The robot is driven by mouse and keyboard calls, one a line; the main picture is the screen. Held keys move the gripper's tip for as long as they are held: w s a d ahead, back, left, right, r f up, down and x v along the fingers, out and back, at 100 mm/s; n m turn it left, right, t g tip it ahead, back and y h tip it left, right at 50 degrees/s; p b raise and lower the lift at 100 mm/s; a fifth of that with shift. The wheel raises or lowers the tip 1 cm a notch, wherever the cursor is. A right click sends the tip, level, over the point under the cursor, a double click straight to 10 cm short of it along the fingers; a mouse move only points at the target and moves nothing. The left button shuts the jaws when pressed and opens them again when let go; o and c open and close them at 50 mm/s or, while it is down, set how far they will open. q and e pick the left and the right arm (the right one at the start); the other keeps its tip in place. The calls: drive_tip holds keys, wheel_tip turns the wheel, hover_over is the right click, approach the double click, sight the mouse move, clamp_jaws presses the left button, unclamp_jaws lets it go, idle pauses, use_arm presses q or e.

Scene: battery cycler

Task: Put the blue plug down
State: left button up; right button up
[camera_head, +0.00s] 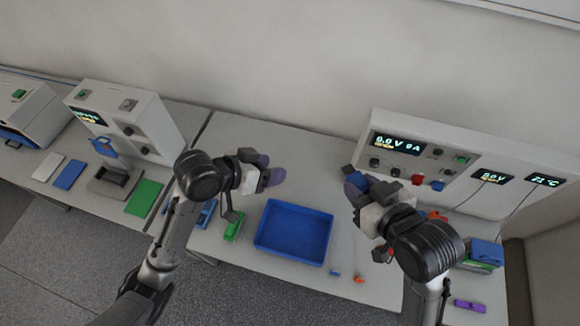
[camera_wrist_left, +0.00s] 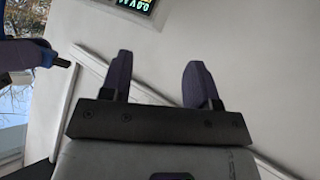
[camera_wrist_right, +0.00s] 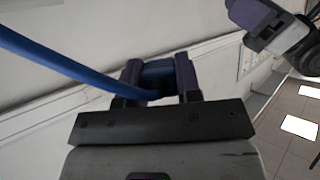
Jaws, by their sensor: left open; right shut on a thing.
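My right gripper (camera_head: 355,187) is shut on the blue plug (camera_head: 349,171) in front of the cycler's left end. In the right wrist view the plug (camera_wrist_right: 157,72) sits between the two fingers, and a thick blue cable (camera_wrist_right: 60,62) runs from it to the upper left. My left gripper (camera_head: 272,169) is open and empty, above the table behind the blue tray. Its two spread fingers show in the left wrist view (camera_wrist_left: 155,85) with nothing between them.
The blue tray (camera_head: 258,240) is empty on the table between my arms. The cycler (camera_head: 482,205) with displays and a red plug (camera_head: 437,186) stands at the back right. A small blue piece (camera_head: 335,272) and an orange piece (camera_head: 359,279) lie right of the tray. A green block (camera_head: 234,226) lies left of it.

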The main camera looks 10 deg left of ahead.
use_arm(q)
drive_tip(key=s+d+n+g+h, duration=0.2)
drive_tip(key=d+g+h, duration=0.1)
drive_tip(key=d+h, duration=0.15)
drive_tip(key=n+h, duration=0.5)
drive_tip(key=n, duration=0.1)
approach(343, 171)
drive_tip(key=x, duration=1.1)
drive_tip(key=shift+w+d, duration=0.1)
drive_tip(key=shift+d, duration=0.15)
drive_tip(key=shift+c, duration=0.2)
drive_tip(key=c, duration=0.8)
drive_tip(key=o, duration=0.8)
drive_tip(key=shift+o, duration=0.2)
drive_tip(key=shift+a, duration=0.1)
